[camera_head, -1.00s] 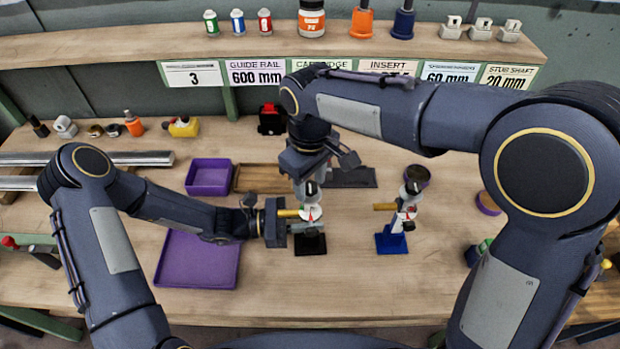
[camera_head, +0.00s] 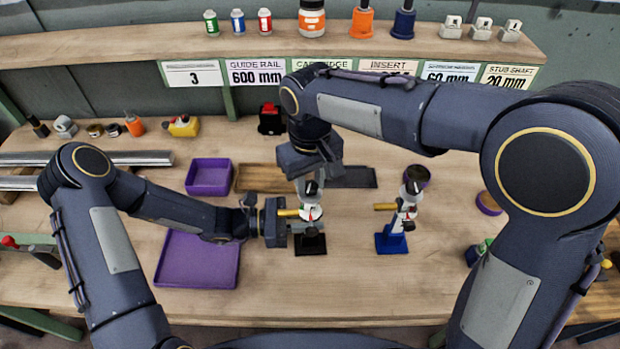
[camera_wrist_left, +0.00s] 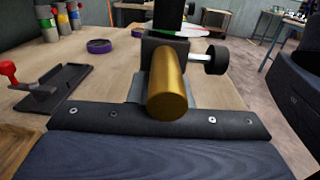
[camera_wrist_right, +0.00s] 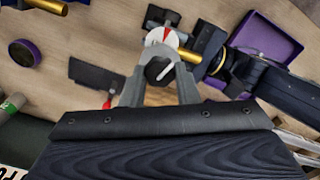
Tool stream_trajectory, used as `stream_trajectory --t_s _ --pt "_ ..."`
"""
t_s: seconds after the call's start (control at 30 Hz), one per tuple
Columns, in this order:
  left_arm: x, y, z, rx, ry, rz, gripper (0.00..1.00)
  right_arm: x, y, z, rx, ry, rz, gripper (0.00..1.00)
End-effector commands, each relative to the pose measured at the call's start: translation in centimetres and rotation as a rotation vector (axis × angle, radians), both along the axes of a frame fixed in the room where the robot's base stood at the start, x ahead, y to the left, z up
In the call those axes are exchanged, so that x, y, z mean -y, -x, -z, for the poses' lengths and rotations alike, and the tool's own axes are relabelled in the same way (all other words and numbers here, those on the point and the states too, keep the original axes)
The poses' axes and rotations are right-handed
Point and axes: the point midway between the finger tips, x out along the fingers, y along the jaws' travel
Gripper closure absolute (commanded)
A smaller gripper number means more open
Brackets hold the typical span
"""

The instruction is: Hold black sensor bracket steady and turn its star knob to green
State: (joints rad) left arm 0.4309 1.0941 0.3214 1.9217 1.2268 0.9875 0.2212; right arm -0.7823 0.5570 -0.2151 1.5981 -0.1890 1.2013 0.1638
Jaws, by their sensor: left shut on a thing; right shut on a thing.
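The black sensor bracket (camera_head: 312,244) stands upright on its black base in mid-table. A brass rod (camera_wrist_left: 168,88) sticks out of its side, with a black side knob (camera_wrist_left: 216,60). My left gripper (camera_head: 302,228) is shut on the bracket from the left, just below the rod. My right gripper (camera_wrist_right: 161,70) comes from above and is shut on the black star knob (camera_wrist_right: 159,71), between its grey fingers. The white dial (camera_wrist_right: 160,38) beside the knob shows a red wedge; the left wrist view shows a green part on the disc (camera_wrist_left: 188,32). The knob's exact pointing is unclear.
A similar blue-based bracket (camera_head: 391,243) stands to the right. A purple tray (camera_head: 197,262) and a purple bin (camera_head: 209,178) are at the left.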

Motion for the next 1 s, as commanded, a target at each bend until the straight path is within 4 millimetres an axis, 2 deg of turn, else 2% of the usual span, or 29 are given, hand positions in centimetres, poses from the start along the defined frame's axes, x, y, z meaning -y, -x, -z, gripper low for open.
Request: stream_trajectory --t_s 1.0 --pt "-0.04 0.02 0.03 0.0 -0.001 0.0 1.0 0.02 -0.09 -0.1 0.004 -0.001 0.967 0.95"
